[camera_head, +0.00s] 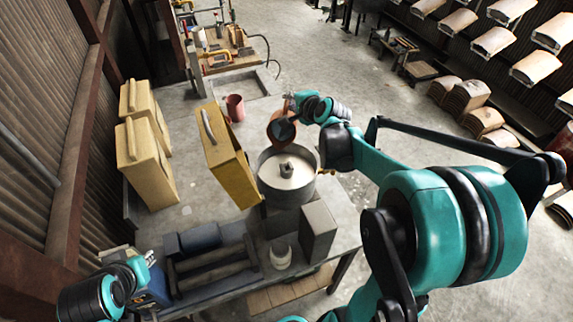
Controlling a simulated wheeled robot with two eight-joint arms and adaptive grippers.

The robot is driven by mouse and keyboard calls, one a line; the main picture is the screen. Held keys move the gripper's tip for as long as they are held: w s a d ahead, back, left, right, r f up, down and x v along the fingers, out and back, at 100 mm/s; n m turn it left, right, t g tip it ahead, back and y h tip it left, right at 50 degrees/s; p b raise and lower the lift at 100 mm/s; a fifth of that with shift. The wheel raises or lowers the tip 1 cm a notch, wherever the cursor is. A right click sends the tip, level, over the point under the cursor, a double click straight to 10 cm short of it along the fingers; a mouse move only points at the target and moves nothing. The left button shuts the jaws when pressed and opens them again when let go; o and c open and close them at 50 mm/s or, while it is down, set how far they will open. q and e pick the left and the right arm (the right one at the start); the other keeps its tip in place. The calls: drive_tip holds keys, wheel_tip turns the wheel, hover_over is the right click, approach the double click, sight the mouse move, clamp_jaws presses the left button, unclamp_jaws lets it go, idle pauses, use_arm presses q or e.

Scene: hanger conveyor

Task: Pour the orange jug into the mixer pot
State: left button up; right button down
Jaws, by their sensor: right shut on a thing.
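The orange jug (274,131) is at the far rim of the mixer pot (268,187), tilted so that its dark mouth shows. My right gripper (291,104) is shut on the jug at its far upper side; its fingers are small and partly hidden. The pot is a grey round vessel with pale contents and a grey hub in the middle. I cannot see any stream between jug and pot. My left gripper (150,258) is low at the left, apart from jug and pot; its finger opening is too small to tell.
A yellow case (228,165) stands close left of the pot, with two more yellow cases (146,160) further left. A red mug (235,107) is behind. A grey block (318,232) and a pale jar (280,256) stand in front. Bare tabletop (195,195) lies between the cases.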

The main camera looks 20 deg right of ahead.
drive_tip(key=shift+s+a+f+t+b, duration=0.15)
drive_tip(key=shift+s+a+t+b, duration=0.05)
drive_tip(key=shift+s+t+b, duration=0.25)
idle(0.4)
drive_tip(key=shift+s+a+f+n+t+b, duration=0.15)
drive_tip(key=shift+s+a+n+t+b, duration=0.25)
drive_tip(key=shift+b, duration=0.5)
drive_tip(key=shift+d, duration=0.15)
drive_tip(key=shift+s, duration=0.1)
drive_tip(key=shift+s+a+f+t+h+b, duration=0.25)
drive_tip(key=shift+s+t+h+b, duration=0.25)
drive_tip(key=shift+b, duration=0.4)
drive_tip(key=shift+t, duration=0.25)
drive_tip(key=shift+s+a+f+n+t+b, duration=0.3)
drive_tip(key=shift+s+t+b, duration=0.15)
drive_tip(key=shift+b, duration=0.65)
drive_tip(key=shift+s, duration=0.1)
